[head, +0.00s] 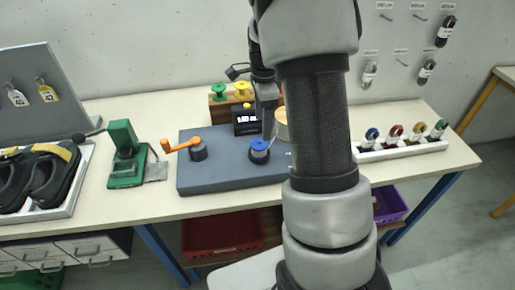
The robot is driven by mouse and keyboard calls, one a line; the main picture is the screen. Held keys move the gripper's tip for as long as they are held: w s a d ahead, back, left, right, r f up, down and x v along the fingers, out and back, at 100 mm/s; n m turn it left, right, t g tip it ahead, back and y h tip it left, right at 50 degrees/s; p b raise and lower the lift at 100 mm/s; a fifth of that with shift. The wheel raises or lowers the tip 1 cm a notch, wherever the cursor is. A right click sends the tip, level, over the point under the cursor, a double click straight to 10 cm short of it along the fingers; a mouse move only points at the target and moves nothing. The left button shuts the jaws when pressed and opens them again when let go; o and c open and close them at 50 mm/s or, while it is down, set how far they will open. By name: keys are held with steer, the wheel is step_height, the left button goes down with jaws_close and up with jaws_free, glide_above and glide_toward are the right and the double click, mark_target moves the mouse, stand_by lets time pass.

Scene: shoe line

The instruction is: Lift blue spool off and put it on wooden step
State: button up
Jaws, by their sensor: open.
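The blue spool (259,146) sits on the right part of the dark grey winding machine base (222,176), with a pale strand or part at its side. The brown wooden step (219,113) stands behind the machine. A green spool (218,89) and a yellow spool (242,88) are on it; its right part is hidden by my arm. My gripper (269,128) points down just behind and above the blue spool, apart from it as far as I can tell. It is open and seems empty; its fingers are small and partly hidden.
A green clamp tool (124,155) and a tray of shoes (62,211) are left. A white rack (400,150) with several coloured spools is right. My arm hides the middle right.

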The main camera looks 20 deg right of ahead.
mark_target(260, 143)
step_height(260, 143, down, 5)
steer(key=shift+r, duration=0.1)
steer(key=shift+w+a+f, duration=0.1)
steer(key=shift+a+f, duration=0.1)
steer(key=shift+f, duration=1.15)
steer(key=shift+w+a+f, duration=0.1)
steer(key=shift+a+f, duration=0.05)
steer(key=shift+f, duration=1.15)
steer(key=c, duration=1.3)
steer(key=shift+r, duration=0.15)
